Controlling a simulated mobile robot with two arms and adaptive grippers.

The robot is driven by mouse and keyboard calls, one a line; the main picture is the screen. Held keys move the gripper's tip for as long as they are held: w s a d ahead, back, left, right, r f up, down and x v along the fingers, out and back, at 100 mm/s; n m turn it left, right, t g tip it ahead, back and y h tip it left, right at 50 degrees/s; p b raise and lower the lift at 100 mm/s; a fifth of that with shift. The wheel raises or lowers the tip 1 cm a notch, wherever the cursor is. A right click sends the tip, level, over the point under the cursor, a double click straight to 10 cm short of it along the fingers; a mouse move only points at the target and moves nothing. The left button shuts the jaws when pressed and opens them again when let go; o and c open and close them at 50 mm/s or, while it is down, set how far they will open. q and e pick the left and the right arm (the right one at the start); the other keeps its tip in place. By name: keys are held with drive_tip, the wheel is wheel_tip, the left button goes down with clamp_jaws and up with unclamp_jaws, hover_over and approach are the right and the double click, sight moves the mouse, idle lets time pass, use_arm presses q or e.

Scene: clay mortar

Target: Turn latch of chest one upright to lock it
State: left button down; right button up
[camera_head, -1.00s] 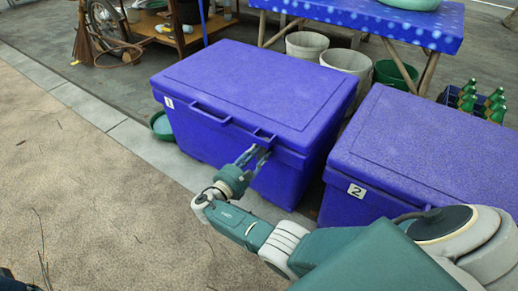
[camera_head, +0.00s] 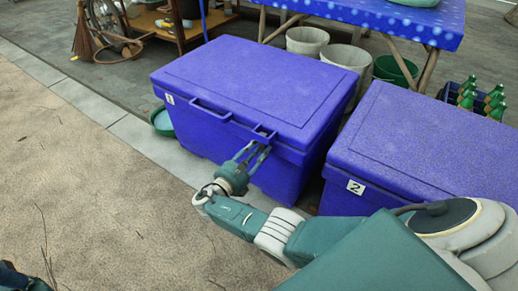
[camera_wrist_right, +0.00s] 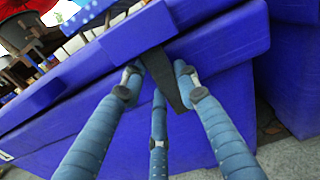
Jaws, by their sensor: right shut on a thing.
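Chest one (camera_head: 225,140) is a blue chest with a closed lid and a label "1" at its front left. My right gripper (camera_head: 258,152) reaches up to the latch from the front.
A second blue chest (camera_head: 425,155), labelled "2", stands close on the right. Pots (camera_head: 345,58) and a blue table (camera_head: 380,15) stand behind. A green bowl (camera_head: 162,122) sits at the left of chest one.

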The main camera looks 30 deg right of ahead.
drive_tip(key=o, duration=1.2)
drive_tip(key=shift+d, duration=0.1)
drive_tip(key=shift+a, duration=0.2)
drive_tip(key=v, duration=1.1)
drive_tip(key=shift+s+a+f, duration=0.1)
drive_tip(key=shift+s+a, duration=0.1)
drive_tip(key=shift+a, duration=0.1)
